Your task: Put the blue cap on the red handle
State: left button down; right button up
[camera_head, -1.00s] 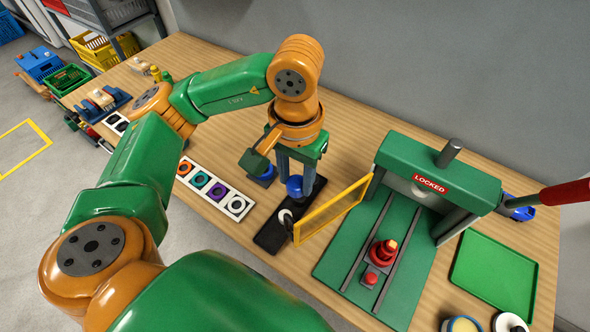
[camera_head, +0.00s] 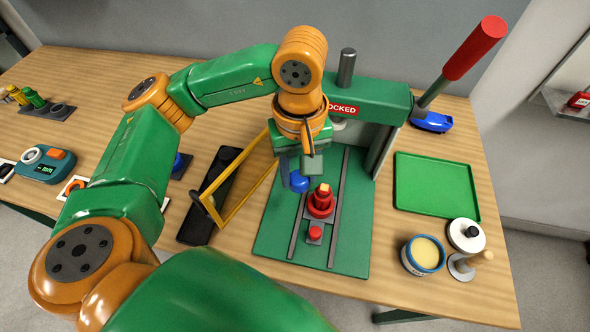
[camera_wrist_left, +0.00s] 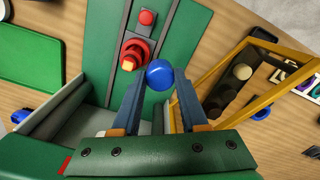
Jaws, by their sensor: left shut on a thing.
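The round blue cap (camera_head: 299,181) is between the fingertips of my left gripper (camera_head: 297,173), which is shut on it. It also shows in the left wrist view (camera_wrist_left: 159,74). A stepped red piece with a pale yellow top (camera_head: 320,203) stands upright on the green press base (camera_head: 268,242). The cap is just left of this piece in the head view and looks apart from it. It is also apart in the wrist view (camera_wrist_left: 134,52). Another red handle is the grip (camera_head: 475,48) on the press lever. My right gripper is not in view.
A yellow frame (camera_head: 240,197) stands close left of my gripper, beside a black tray (camera_head: 196,222). The press head (camera_head: 372,100) is behind. A small red knob (camera_head: 315,233) is in front of the red piece. A green tray (camera_head: 437,185) at right is empty.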

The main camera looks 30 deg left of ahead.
pick_arm(q)
jog(key=n, duration=0.4)
jog(key=shift+w+d, duration=0.15)
jog(key=shift+d, duration=0.15)
jog(key=n, duration=0.3)
jog(key=shift+w+d+r, duration=0.1)
jog(key=shift+w+d, duration=0.1)
jog(key=shift+d, duration=0.05)
jog(key=n, duration=0.5)
jog(key=w+d+r+n, duration=0.1)
jog(key=n, duration=0.5)
jog(key=d+r+n, duration=0.1)
jog(key=n, duration=0.5)
jog(key=shift+w+p, duration=0.35)
jog(key=shift+w, duration=0.05)
jog(key=n, duration=0.3)
jog(key=shift+w+d+r+n, duration=0.15)
jog(key=shift+d+r+n, duration=0.05)
jog(key=shift+n, duration=0.1)
jog(key=n, duration=0.4)
jog(key=shift+w+d+r+n, duration=0.15)
jog(key=shift+w+r+n, duration=0.05)
jog(key=shift+w+n, duration=0.1)
notch_tip(320, 180, down, 5)
jog(key=b, duration=0.3)
jog(key=shift+f+b, duration=0.1)
jog(key=shift+b, duration=0.2)
